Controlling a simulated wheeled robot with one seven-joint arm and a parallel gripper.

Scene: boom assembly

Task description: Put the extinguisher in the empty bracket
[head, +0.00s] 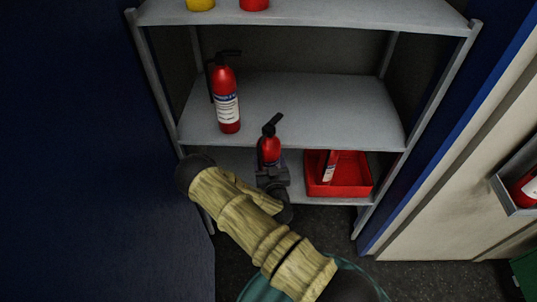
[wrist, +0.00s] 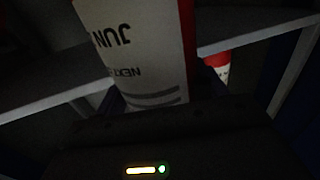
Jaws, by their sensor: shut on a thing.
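My gripper (head: 271,176) is shut on a red extinguisher (head: 270,149) with a black handle. It is held roughly upright in front of the shelf unit, its lower part hidden by the gripper and arm. In the wrist view its white printed label (wrist: 130,45) fills the upper middle, very close; the fingertips are too dark to make out. A second red extinguisher (head: 226,98) stands upright on the middle shelf, left side. At the right edge, a grey holder (head: 505,194) contains a red extinguisher (head: 527,190), partly cut off. I cannot make out an empty bracket.
The grey middle shelf (head: 320,105) is clear on its right side. A red tray (head: 352,190) on the lower shelf holds a red item with a white label (head: 328,168). A dark blue panel (head: 80,150) stands left. A green thing (head: 525,275) is at lower right.

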